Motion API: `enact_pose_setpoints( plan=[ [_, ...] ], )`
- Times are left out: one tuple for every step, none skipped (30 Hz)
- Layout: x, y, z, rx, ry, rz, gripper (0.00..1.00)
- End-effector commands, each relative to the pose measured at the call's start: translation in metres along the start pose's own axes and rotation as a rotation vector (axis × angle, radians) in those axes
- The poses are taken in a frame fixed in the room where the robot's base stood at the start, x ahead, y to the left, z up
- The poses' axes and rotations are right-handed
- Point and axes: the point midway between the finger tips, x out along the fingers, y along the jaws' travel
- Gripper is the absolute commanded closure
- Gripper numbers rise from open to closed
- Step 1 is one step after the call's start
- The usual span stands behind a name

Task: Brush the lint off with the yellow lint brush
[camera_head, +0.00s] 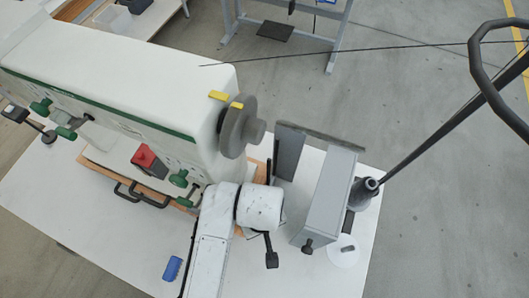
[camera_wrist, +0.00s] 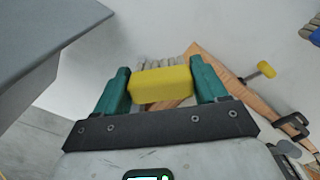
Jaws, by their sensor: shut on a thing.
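The yellow lint brush (camera_wrist: 160,86) is between the two green fingers of my gripper (camera_wrist: 163,88) in the wrist view. My gripper is shut on its yellow body. Its pale bristles (camera_wrist: 160,63) point away from the wrist, over a white surface. In the head view my white arm reaches down beside the machine, and it hides the gripper and the brush. I cannot make out any lint in either view.
The big white machine (camera_head: 130,85) stands on the white table (camera_head: 120,235), left of my arm. A grey box (camera_head: 325,205) is close on the right; a thread cone (camera_head: 363,194) stands beyond it. A blue object (camera_head: 172,268) lies near the front. A wooden board (camera_wrist: 235,85) shows ahead.

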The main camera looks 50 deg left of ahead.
Motion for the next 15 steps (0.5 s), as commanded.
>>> enact_pose_setpoints(
  plan=[
    [0.005, 0.0, 0.001, 0.0, -0.003, -0.001, 0.53],
    [0.008, 0.0, 0.001, 0.0, -0.003, -0.001, 0.53],
    [0.011, 0.0, 0.001, 0.0, -0.002, 0.0, 0.53],
    [0.015, 0.0, 0.001, -0.001, -0.003, -0.001, 0.53],
    [0.018, 0.0, 0.001, -0.001, -0.003, -0.001, 0.53],
    [0.022, 0.0, 0.001, -0.001, -0.003, -0.001, 0.53],
    [0.025, 0.0, 0.001, 0.0, -0.002, -0.001, 0.53],
    [0.031, 0.0, 0.001, 0.0, -0.002, -0.001, 0.53],
    [0.035, 0.0, 0.001, 0.001, -0.002, -0.001, 0.53],
    [0.037, 0.0, 0.001, 0.001, -0.002, -0.001, 0.53],
    [0.04, 0.0, 0.001, 0.001, -0.002, -0.001, 0.53],
    [0.043, 0.0, 0.001, 0.001, -0.001, -0.001, 0.53],
    [0.044, 0.0, 0.001, 0.001, -0.001, -0.001, 0.53],
    [0.046, 0.0, 0.001, 0.001, -0.001, -0.001, 0.53],
    [0.048, 0.0, 0.001, 0.001, -0.001, -0.001, 0.53]
  ],
)
